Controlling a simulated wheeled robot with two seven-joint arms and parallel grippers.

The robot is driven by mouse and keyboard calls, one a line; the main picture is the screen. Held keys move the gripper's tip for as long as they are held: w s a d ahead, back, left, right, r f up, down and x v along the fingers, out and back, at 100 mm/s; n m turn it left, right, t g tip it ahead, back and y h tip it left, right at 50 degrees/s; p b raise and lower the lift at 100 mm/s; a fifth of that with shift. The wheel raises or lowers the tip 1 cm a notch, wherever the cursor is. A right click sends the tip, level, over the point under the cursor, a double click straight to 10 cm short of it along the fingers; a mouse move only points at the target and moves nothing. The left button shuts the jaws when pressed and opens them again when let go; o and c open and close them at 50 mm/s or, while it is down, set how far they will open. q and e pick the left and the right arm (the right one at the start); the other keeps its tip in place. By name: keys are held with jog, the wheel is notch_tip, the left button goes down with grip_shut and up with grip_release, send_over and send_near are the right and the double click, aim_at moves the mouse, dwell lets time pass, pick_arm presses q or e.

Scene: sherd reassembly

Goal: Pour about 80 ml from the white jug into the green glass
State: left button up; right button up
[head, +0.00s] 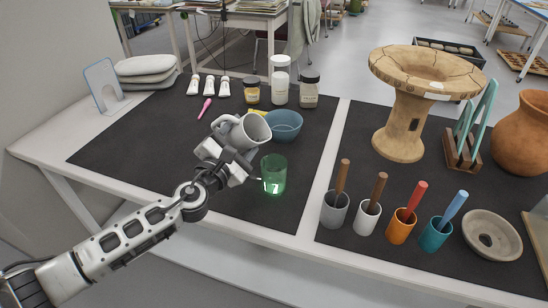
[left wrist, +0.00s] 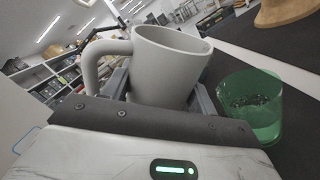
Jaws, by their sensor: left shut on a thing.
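My left gripper (head: 232,152) is shut on the white jug (head: 242,134) and holds it left of and above the green glass (head: 273,174). The jug leans to the right, its mouth towards the upper right and its handle at the left. In the left wrist view the jug (left wrist: 168,68) sits between the fingers, with its inside mostly hidden. The green glass stands upright on the dark mat and also shows in the left wrist view (left wrist: 262,118). Pale marks show in it; I cannot tell how much liquid it holds. No stream is visible. My right gripper is out of view.
A blue bowl (head: 285,126) stands just behind the jug. Lidded jars (head: 281,82) and small white tubes are further back.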

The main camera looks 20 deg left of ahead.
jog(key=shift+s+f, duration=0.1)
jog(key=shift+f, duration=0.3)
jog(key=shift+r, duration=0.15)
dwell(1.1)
pick_arm(q)
jog(key=shift+n, duration=0.3)
